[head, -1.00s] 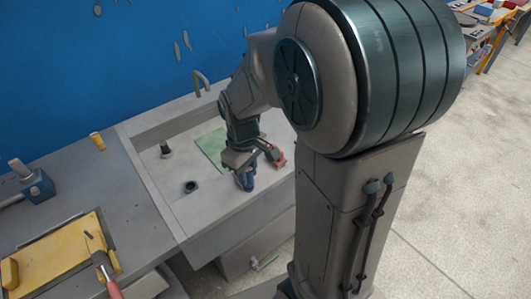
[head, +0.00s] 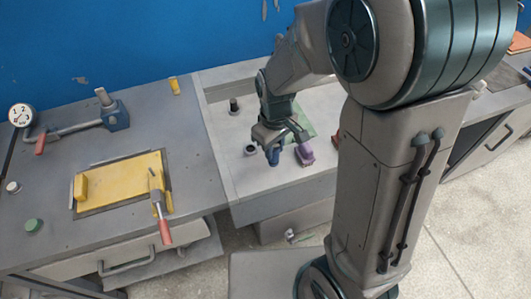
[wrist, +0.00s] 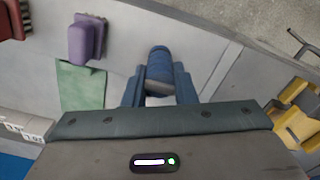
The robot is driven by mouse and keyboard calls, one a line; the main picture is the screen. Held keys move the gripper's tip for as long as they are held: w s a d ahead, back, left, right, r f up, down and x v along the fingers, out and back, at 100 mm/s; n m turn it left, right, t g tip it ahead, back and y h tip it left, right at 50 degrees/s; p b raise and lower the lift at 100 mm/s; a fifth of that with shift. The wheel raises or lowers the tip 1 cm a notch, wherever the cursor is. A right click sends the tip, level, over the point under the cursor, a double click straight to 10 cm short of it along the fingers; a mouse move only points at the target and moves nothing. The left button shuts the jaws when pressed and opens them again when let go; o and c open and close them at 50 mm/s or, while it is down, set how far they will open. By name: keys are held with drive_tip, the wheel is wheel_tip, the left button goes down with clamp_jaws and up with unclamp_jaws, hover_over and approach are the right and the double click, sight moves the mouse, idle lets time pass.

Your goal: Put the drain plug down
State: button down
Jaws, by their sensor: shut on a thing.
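My gripper (head: 272,150) is shut on a blue, rounded piece, which I take to be the drain plug (wrist: 159,68). In the wrist view the plug sits between the two blue fingers, with its blunt end pointing away from the palm. In the head view the plug (head: 273,158) hangs below my gripper, over the front part of the grey sink counter (head: 235,172). I cannot tell whether its lower end touches the surface. A dark round ring or opening (head: 250,150) lies just left of it.
A purple brush-like block (head: 304,154) stands close to the right of my gripper; a red one (wrist: 11,20) is beyond. A green cloth (wrist: 80,86) lies behind. A dark upright cylinder (head: 234,106) stands at the back left. The left bench holds a yellow panel (head: 125,180).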

drive_tip(key=shift+w+a+f+p, duration=0.15)
drive_tip(key=shift+w+a+f, duration=0.2)
drive_tip(key=shift+f, duration=0.6)
drive_tip(key=shift+w+a+f+p, duration=0.15)
drive_tip(key=shift+a+f, duration=0.3)
drive_tip(key=shift+f, duration=0.55)
drive_tip(key=shift+w+a+f+p, duration=0.15)
drive_tip(key=shift+w+a+f, duration=0.2)
drive_tip(key=shift+f, duration=0.6)
drive_tip(key=shift+s+f, duration=0.1)
drive_tip(key=shift+f, duration=0.15)
drive_tip(key=c, duration=1.2)
unclamp_jaws()
drive_tip(key=shift+r, duration=0.2)
